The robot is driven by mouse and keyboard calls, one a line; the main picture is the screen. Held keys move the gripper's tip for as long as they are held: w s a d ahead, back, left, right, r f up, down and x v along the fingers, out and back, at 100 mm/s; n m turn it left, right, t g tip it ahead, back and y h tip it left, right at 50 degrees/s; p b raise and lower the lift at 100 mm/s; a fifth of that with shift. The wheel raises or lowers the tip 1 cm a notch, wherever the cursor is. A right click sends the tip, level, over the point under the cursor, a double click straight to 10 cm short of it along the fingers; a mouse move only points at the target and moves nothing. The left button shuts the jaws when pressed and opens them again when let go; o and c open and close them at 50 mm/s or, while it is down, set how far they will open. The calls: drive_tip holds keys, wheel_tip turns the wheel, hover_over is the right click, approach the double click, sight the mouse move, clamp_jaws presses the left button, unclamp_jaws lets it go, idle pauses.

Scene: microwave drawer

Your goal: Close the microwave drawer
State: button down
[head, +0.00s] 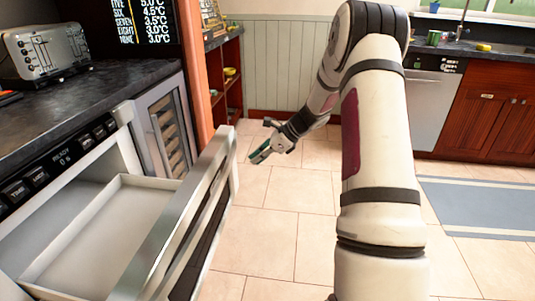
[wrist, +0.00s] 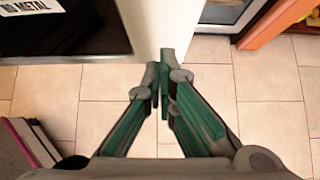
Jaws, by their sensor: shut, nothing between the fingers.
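The microwave drawer (head: 110,235) is pulled out at the left of the head view, with its pale, empty inside showing. Its front panel (head: 185,225) has a long metal handle bar (head: 175,220). My gripper (head: 256,157) is beyond the far end of the front panel, to its right in the picture, over the floor. In the wrist view my gripper (wrist: 164,68) has its teal fingers together with nothing between them. The fingertips overlap a white surface there; contact cannot be told. A dark panel (wrist: 60,32) with a "NO METAL" label is at the upper left.
A dark counter (head: 85,100) with a toaster (head: 45,52) is above the drawer. A glass-fronted cooler (head: 168,130) stands beyond it, next to an orange-brown post (head: 193,60). The tiled floor (head: 285,215) is clear. A blue-grey rug (head: 485,208) lies at the right.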

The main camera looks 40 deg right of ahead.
drive_tip(key=shift+w+a+f+b, duration=0.15)
drive_tip(key=shift+w+a+b, duration=0.15)
drive_tip(key=shift+w+a, duration=0.55)
drive_tip(key=shift+w+a+f+b, duration=0.15)
drive_tip(key=shift+w+a+b, duration=0.1)
drive_tip(key=shift+w+a, duration=0.55)
